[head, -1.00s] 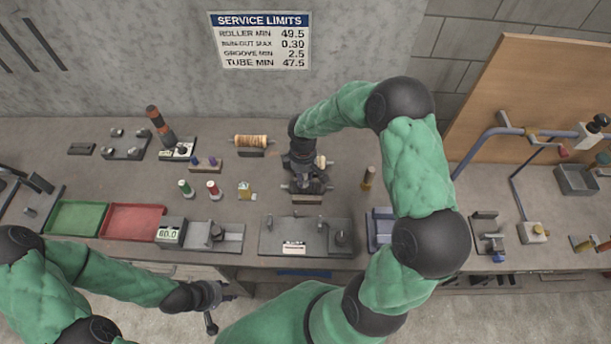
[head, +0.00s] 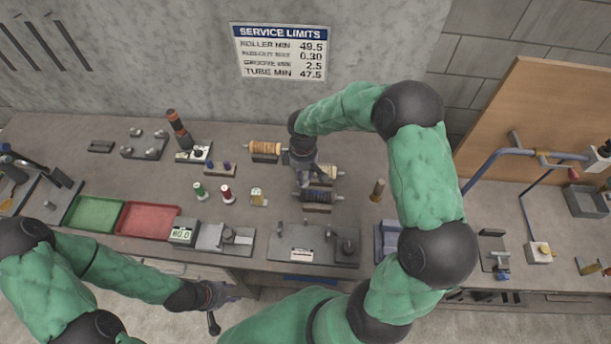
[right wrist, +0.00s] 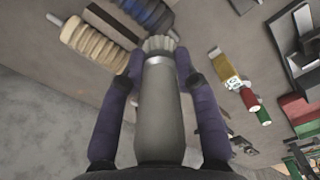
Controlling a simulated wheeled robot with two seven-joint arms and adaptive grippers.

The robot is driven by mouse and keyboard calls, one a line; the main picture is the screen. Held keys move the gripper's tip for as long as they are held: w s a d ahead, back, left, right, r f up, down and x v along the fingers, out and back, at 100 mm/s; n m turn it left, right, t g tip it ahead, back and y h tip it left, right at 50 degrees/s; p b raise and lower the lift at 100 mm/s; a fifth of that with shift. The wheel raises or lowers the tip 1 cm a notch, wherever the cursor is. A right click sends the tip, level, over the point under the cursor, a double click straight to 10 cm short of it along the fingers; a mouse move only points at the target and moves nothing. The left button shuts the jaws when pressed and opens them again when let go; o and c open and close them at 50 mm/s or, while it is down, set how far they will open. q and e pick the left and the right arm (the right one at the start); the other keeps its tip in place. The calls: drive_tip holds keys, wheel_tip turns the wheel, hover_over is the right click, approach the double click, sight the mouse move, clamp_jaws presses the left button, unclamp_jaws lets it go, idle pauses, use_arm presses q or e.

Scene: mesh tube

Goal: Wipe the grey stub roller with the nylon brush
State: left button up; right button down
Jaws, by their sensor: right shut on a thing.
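The nylon brush (right wrist: 160,85), a grey handle with pale bristles, is held in my right gripper (right wrist: 158,75), which is shut on it. In the head view my right gripper (head: 304,172) is above the bench, just behind and left of a dark ribbed roller (head: 319,196), seemingly the grey stub roller. The brush is mostly hidden in the head view. My left gripper (head: 214,297) hangs in front of the bench; its jaw opening is unclear.
A cream ribbed roller (right wrist: 95,45) stands next to the dark one. An orange-brown roller (head: 265,148) is left of my right gripper. Green (head: 199,191) and red (head: 227,193) spools, a green tray (head: 93,212) and a red tray (head: 148,218) lie to the left.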

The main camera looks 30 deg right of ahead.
drive_tip(key=shift+s+d+r+p, duration=0.1)
drive_tip(key=shift+r+p, duration=0.4)
drive_tip(key=shift+r, duration=0.55)
